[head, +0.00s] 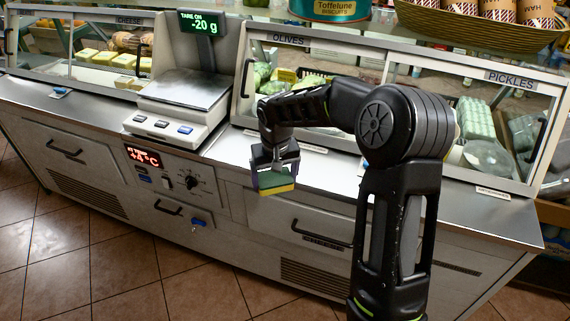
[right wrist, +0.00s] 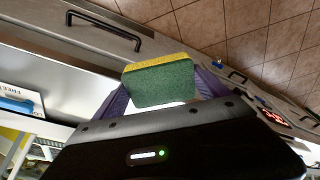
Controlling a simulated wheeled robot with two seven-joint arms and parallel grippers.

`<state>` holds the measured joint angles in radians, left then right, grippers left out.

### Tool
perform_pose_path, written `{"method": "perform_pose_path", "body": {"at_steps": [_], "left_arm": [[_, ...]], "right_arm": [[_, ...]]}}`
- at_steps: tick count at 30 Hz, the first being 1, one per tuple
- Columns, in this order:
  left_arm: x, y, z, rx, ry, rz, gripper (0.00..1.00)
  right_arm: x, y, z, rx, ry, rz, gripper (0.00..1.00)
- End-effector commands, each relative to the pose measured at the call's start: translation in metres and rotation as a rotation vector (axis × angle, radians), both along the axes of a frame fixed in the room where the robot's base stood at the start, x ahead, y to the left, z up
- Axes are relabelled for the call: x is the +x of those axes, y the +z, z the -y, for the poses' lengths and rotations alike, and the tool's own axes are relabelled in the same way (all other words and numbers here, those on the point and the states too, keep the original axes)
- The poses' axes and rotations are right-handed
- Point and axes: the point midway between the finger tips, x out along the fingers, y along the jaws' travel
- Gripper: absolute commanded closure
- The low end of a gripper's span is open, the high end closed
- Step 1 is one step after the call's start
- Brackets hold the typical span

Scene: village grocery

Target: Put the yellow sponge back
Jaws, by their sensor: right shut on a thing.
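The yellow sponge (head: 277,190) has a green scouring side. My right gripper (head: 272,178) is shut on it, in front of the counter's front edge in the head view. In the right wrist view the sponge (right wrist: 160,82) sits between the purple fingers of my right gripper (right wrist: 155,95), green face towards the camera and yellow along the far edge. My left gripper is not in view.
A scale (head: 178,105) reading -20 g stands on the counter (head: 232,148). Glass cases labelled cheese, olives and pickles line its back. Drawer handles (head: 322,236) and a control panel (head: 170,178) project at the front. The tiled floor (head: 110,262) is clear.

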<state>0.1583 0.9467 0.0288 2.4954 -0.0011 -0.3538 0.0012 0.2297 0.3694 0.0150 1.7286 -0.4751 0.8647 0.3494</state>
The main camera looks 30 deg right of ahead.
Motion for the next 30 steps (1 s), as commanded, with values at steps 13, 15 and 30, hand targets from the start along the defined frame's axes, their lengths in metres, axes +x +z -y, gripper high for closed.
{"method": "perform_pose_path", "body": {"at_steps": [13,15,30], "left_arm": [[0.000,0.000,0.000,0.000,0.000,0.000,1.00],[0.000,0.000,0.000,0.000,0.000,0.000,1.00],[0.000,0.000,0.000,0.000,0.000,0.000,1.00]], "right_arm": [[-0.035,-0.109,-0.121,0.002,0.237,-0.005,0.53],[-0.045,-0.120,-0.134,0.001,0.275,-0.004,0.53],[-0.049,-0.126,-0.150,0.000,0.312,0.001,0.53]]}}
